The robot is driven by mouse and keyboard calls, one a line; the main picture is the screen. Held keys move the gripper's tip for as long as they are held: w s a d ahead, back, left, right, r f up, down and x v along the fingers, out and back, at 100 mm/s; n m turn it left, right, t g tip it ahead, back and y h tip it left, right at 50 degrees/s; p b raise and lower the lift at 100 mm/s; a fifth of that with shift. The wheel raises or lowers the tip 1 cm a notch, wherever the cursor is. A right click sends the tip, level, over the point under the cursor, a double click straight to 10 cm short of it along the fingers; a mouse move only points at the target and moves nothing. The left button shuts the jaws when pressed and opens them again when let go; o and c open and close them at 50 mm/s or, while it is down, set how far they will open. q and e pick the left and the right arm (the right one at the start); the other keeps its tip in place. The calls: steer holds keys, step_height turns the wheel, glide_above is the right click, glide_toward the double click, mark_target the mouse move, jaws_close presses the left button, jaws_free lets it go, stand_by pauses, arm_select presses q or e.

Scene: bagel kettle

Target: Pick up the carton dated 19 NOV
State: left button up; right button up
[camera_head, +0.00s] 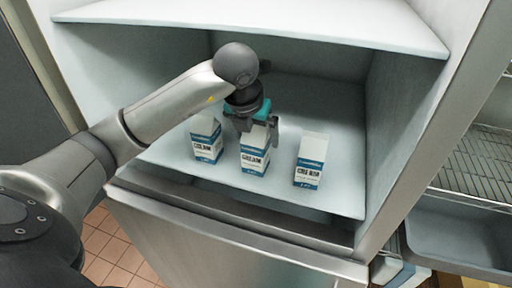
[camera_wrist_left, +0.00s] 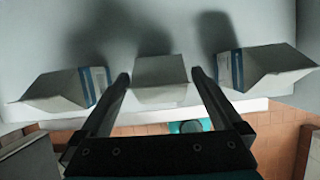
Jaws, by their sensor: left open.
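Three white and blue cartons stand upright in a row on the shelf: a left one (camera_head: 206,140), a middle one (camera_head: 254,160) and a right one (camera_head: 311,160). Their printed dates are too small to read, so I cannot tell which says 19 NOV. My left gripper (camera_head: 255,130) points down at the top of the middle carton, open, and partly hides it. In the left wrist view the middle carton top (camera_wrist_left: 161,70) lies between the two open fingertips, with a small gap on each side. The other cartons (camera_wrist_left: 62,88) (camera_wrist_left: 262,66) lie outside the fingers.
The cartons stand on a pale shelf (camera_head: 338,190) inside a cabinet. Another shelf (camera_head: 300,22) lies above, and a side wall (camera_head: 400,100) closes the right. A wire rack (camera_head: 475,160) is further right. The shelf behind the cartons is clear.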

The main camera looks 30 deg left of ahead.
arm_select(q)
steer(key=shift+p+x, duration=0.4)
steer(key=shift+x, duration=1.2)
steer(key=shift+w+r, duration=0.15)
steer(key=shift+w, duration=0.05)
jaws_close()
